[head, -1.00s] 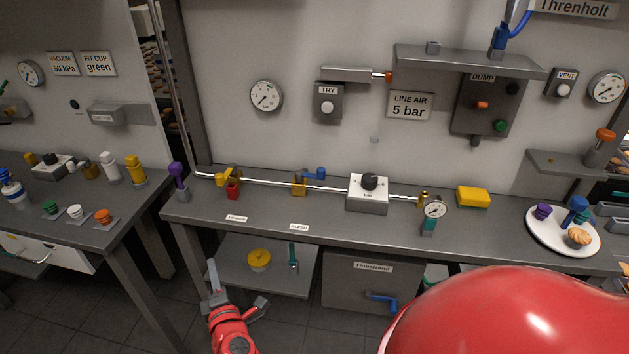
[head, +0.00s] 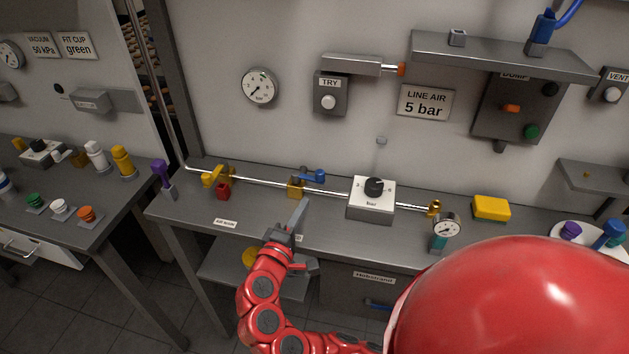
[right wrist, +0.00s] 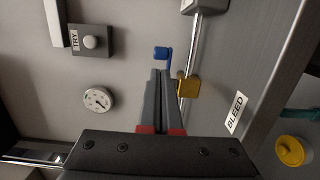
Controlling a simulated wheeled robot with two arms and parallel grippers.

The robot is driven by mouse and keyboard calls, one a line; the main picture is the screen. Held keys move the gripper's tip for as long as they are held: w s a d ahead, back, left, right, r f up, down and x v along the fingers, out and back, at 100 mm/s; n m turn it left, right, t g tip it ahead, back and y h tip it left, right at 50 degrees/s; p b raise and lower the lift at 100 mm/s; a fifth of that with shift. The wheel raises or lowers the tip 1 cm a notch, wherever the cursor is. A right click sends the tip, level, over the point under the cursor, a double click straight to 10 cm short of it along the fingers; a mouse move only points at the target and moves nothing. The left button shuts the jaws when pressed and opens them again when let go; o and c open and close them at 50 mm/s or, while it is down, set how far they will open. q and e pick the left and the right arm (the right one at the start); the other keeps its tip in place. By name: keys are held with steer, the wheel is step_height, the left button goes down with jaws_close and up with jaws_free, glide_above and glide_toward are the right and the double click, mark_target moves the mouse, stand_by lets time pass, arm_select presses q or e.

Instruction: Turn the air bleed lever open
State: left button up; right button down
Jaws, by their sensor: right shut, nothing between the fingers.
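The bleed lever (head: 314,176) is blue and sits on a brass valve block (head: 296,188) on the pipe along the bench. It lies roughly along the pipe, pointing right. In the right wrist view the blue lever (right wrist: 162,53) is just beyond my fingertips, with the brass block (right wrist: 189,87) to their right. My right gripper (head: 301,205) is shut and empty, in front of and below the valve in the head view, apparently apart from the lever. The BLEED label (right wrist: 236,112) shows in the right wrist view. My left gripper is out of view.
To the right are a regulator box (head: 371,200), a small gauge (head: 446,225) and a yellow sponge (head: 491,208). A wall gauge (head: 259,87) and a TRY button box (head: 329,97) hang above.

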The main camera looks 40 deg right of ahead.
mark_target(319, 176)
steer(key=p+x, duration=0.2)
steer(key=x, duration=0.5)
steer(key=shift+w+d+r+p, duration=0.1)
steer(key=shift+r+p, duration=0.1)
steer(key=shift+p, duration=0.15)
steer(key=shift+w+d+f, duration=0.1)
steer(key=shift+w+d, duration=0.2)
steer(key=shift+w+d+n+t+y, duration=0.15)
steer(key=shift+d+n+t+y, duration=0.25)
steer(key=shift+d+n+t, duration=0.25)
steer(key=shift+d+t, duration=0.15)
steer(key=shift+t, duration=0.1)
steer(key=shift+r+n+t+y, duration=0.25)
steer(key=shift+t+y, duration=0.05)
steer(key=shift+r, duration=0.1)
